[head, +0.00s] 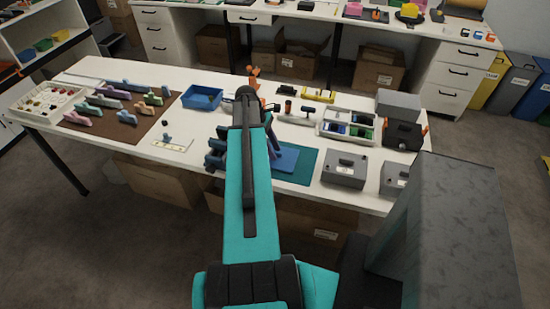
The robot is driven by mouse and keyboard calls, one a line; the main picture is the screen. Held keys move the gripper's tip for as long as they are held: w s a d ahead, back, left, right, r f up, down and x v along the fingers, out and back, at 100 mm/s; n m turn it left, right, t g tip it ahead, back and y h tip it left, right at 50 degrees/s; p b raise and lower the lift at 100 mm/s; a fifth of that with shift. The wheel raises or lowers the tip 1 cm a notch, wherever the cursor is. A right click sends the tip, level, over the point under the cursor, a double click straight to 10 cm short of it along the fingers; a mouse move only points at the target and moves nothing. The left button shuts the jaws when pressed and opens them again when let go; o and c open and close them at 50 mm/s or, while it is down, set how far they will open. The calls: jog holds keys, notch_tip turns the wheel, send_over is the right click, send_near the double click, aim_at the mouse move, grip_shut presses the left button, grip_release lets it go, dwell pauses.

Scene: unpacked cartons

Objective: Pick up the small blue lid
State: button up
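A flat blue piece (285,159) lies on a teal mat (305,168) near the front of the white table, partly hidden by my arm. I cannot tell for sure whether it is the small blue lid. An open blue tray (202,97) sits farther back, left of my arm. My turquoise arm reaches up over the table from the bottom of the picture. Its far end, with dark and orange parts, is over the middle of the table. My gripper is not clear there, and I cannot tell whether it is open or shut.
A brown mat (112,122) with several coloured clamp-like pieces and a white sorting tray (45,103) are at the left. A divided white organizer (347,127) and grey boxes (345,168) stand at the right. Cardboard boxes (165,184) are under the table.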

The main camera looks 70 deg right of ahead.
grip_shut()
jog(key=shift+r, duration=0.15)
